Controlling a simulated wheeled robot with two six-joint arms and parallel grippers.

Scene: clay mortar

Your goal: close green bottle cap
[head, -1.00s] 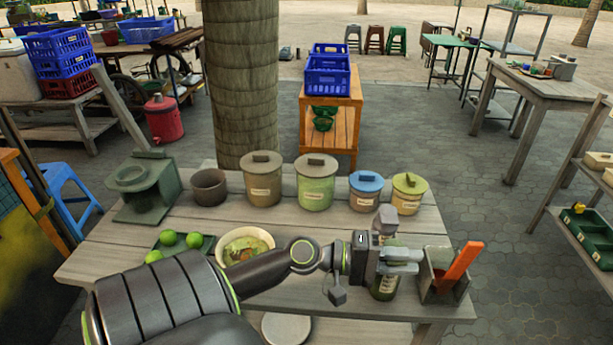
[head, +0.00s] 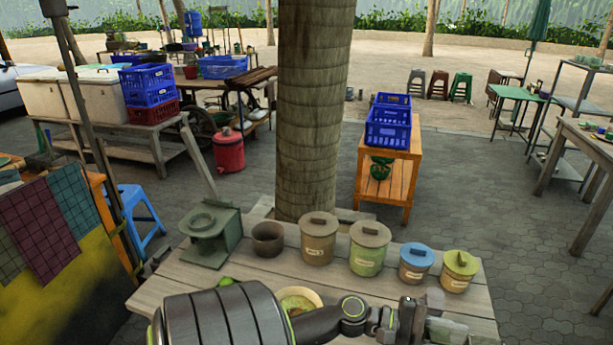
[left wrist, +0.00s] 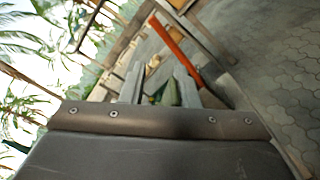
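My left gripper (head: 428,322) is at the table's front right, by the bottom edge of the head view. A pale green, partly see-through piece (head: 448,331) beside it may be part of the green bottle; the rest is cut off. A grey piece (head: 435,298) stands just behind the gripper. In the left wrist view the two fingers (left wrist: 160,90) stand apart with a dark green thing (left wrist: 172,93) between them. I cannot tell whether they press on it. No separate bottle cap can be made out. My right gripper is not in view.
The wooden table (head: 168,290) holds a brown lidded jar (head: 318,243), a green jar (head: 367,255), blue-lidded (head: 415,265) and yellow-lidded (head: 458,273) jars, and a brown cup (head: 268,240). An orange stick (left wrist: 175,40) shows beyond the fingers.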

